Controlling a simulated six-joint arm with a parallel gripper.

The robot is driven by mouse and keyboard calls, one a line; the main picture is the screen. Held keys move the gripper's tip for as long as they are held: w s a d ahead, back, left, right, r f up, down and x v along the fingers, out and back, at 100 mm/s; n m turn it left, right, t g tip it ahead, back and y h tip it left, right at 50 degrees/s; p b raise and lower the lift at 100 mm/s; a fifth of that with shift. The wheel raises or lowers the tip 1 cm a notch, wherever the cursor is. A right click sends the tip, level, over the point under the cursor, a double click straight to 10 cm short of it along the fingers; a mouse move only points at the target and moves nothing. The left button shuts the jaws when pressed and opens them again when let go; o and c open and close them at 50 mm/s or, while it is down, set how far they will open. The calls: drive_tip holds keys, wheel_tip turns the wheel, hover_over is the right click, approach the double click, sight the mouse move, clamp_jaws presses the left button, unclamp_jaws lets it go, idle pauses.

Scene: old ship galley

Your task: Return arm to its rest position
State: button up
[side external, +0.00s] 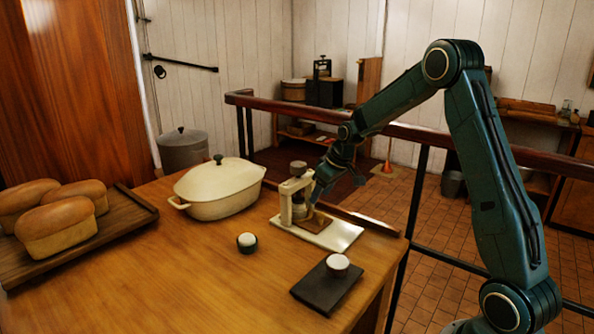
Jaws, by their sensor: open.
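My arm reaches from the right over the wooden table, bent high at its elbow. My gripper (318,192) points down beside a small cream stand (287,201) with a pale base. The fingers are small and dark here, and they overlap the stand's right side in this view. I see nothing clearly held between them. I cannot tell whether the fingers touch the stand or a brown piece (314,222) on its base.
A cream lidded pot (218,190) stands left of the stand. A small cup (247,242) and a dark board (318,292) bearing another white cup (338,265) are in front. Loaves (58,230) lie on a tray (140,212) at left. A railing (420,135) runs behind the table.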

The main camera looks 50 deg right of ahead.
drive_tip(key=s+a+r, duration=1.2)
drive_tip(key=a+r, duration=0.2)
drive_tip(key=s+a, duration=0.3)
drive_tip(key=s, duration=0.6)
drive_tip(key=s+a+r+t, duration=0.1)
drive_tip(key=s+a, duration=0.3)
drive_tip(key=s, duration=0.5)
drive_tip(key=shift+s, duration=0.35)
